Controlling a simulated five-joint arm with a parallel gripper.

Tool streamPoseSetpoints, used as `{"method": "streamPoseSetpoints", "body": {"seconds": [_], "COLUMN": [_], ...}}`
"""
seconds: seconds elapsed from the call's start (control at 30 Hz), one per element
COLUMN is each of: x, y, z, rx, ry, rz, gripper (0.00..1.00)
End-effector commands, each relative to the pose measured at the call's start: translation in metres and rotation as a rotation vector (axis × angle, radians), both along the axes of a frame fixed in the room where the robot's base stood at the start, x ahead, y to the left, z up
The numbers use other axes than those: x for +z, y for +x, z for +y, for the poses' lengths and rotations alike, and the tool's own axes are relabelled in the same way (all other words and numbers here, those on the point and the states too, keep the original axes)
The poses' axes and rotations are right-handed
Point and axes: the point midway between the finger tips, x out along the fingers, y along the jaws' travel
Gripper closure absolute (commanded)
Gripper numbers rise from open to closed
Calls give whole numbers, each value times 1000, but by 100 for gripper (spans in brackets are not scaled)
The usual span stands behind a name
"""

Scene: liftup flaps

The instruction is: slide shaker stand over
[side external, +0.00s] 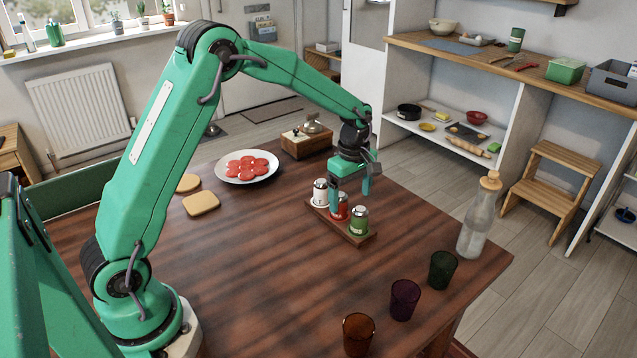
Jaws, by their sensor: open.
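The shaker stand (357,238) is a low wooden tray on the table, right of the middle. It holds a white shaker (320,191), a red shaker (340,207) and a green shaker (358,221) in a row, all with metal tops. My gripper (352,192) is open and points down at the stand, with its fingers near the red shaker. One finger overlaps the red shaker's top in this view, and I cannot tell whether it touches. The stand's far side is partly hidden behind the shakers and fingers.
A glass bottle (474,222) stands right of the stand by the table edge. Orange (358,335), purple (404,300) and green (441,270) glasses stand in front. A plate of red slices (247,167), bread (201,203) and a wooden box (306,144) lie behind. The table's front middle is clear.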

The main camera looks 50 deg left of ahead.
Motion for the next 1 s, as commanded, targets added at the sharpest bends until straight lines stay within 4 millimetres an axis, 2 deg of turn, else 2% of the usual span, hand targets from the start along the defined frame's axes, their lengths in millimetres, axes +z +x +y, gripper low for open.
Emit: {"method": "streamPoseSetpoints", "body": {"seconds": [0.17,0.37,0.8,1.0], "x": [-2,-12,-61,-75], "y": [0,0,-1,0], "z": [0,0,0,0], "rx": [-1,-1,-1,-1], "ry": [0,0,0,0], "rz": [0,2,2,0], "gripper": [15,15,15,15]}}
